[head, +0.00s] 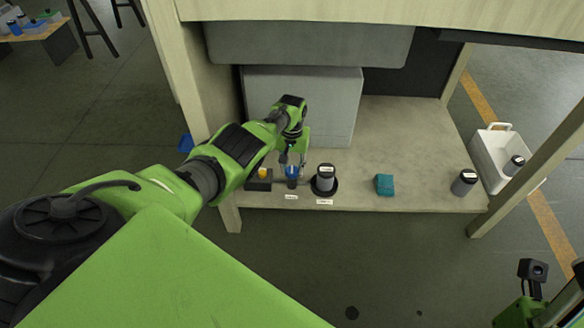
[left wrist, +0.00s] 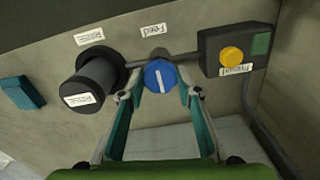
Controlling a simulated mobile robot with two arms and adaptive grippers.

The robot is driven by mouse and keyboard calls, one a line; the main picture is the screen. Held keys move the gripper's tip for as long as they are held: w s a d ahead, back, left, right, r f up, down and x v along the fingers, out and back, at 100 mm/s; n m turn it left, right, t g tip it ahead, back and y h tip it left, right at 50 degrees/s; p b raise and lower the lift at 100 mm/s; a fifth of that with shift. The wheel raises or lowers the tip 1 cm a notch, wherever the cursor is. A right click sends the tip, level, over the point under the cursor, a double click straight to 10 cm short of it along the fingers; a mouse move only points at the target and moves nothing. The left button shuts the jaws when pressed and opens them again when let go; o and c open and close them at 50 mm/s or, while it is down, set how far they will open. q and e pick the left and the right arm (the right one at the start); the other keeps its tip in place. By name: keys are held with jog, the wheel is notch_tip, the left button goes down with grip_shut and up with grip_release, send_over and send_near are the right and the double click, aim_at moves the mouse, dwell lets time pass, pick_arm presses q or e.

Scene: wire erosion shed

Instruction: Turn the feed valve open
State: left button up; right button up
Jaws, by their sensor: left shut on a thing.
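The feed valve is a round blue knob (left wrist: 160,76) with a white line across its face. In the left wrist view the line runs nearly up and down, slightly tilted. A label reading "Feed" (left wrist: 154,30) is beside it, upside down in that view. In the head view the knob (head: 291,171) sits near the front edge of the low shelf. My left gripper (left wrist: 160,92) is shut on the knob, one finger on each side. It also shows in the head view (head: 292,158), reaching down from above. My right gripper's fingers are not in view.
Beside the knob are a black cylinder (left wrist: 92,82) with a label and a dark box with a yellow button (left wrist: 231,57). A teal block (head: 384,185) and a dark canister (head: 464,183) are further right on the shelf (head: 410,125). A grey box (head: 315,100) stands behind.

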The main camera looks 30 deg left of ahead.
aim_at(292, 170)
pick_arm(q)
jog(key=o, duration=1.1)
jog(key=shift+r, duration=0.1)
jog(key=shift+r, duration=3.65)
